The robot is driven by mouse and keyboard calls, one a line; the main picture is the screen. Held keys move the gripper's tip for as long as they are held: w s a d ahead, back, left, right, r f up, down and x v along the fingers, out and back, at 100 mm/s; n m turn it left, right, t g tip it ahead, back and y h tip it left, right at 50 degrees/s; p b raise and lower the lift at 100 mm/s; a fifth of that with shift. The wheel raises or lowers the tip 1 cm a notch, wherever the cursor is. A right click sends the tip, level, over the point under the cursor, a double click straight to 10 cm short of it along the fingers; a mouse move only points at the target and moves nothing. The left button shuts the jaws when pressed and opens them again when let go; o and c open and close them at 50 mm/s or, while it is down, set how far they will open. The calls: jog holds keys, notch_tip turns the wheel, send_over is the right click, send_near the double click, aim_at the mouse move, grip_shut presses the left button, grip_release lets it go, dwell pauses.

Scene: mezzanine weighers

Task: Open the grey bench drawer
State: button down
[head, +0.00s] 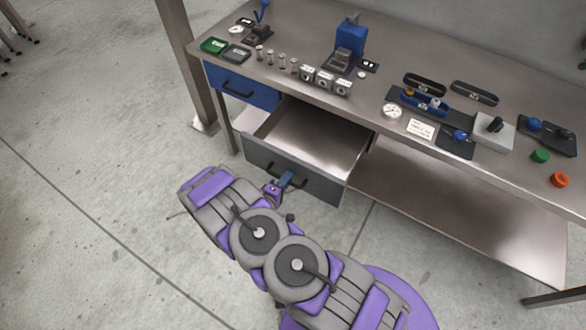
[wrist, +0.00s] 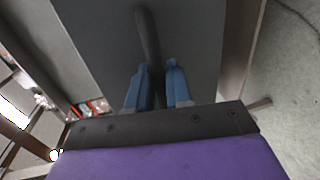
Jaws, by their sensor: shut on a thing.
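The grey bench drawer (head: 270,164) is pulled well out from under the bench in the head view, and its inside looks empty. Its grey front also fills the middle of the wrist view (wrist: 100,45). My gripper (head: 287,181) is at the drawer front. In the wrist view my gripper's blue fingers (wrist: 160,88) are shut around the dark bar handle (wrist: 147,30). Part of the handle is hidden behind the fingers.
A closed blue drawer (head: 243,88) is to the left of the grey one. The bench top (head: 378,84) carries dials, weights, trays and a blue press (head: 351,42). A lower shelf (head: 450,215) runs to the right. The floor (head: 90,150) at left is clear.

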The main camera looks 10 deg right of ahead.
jog(key=shift+s+a+f, duration=0.15)
jog(key=shift+s+a, duration=0.1)
jog(key=shift+s, duration=0.35)
jog(key=c, duration=1.2)
grip_release()
jog(key=shift+c, duration=0.2)
jog(key=shift+a, duration=0.1)
jog(key=p+v, duration=0.2)
jog(key=v, duration=1.5)
jog(key=shift+a, duration=0.2)
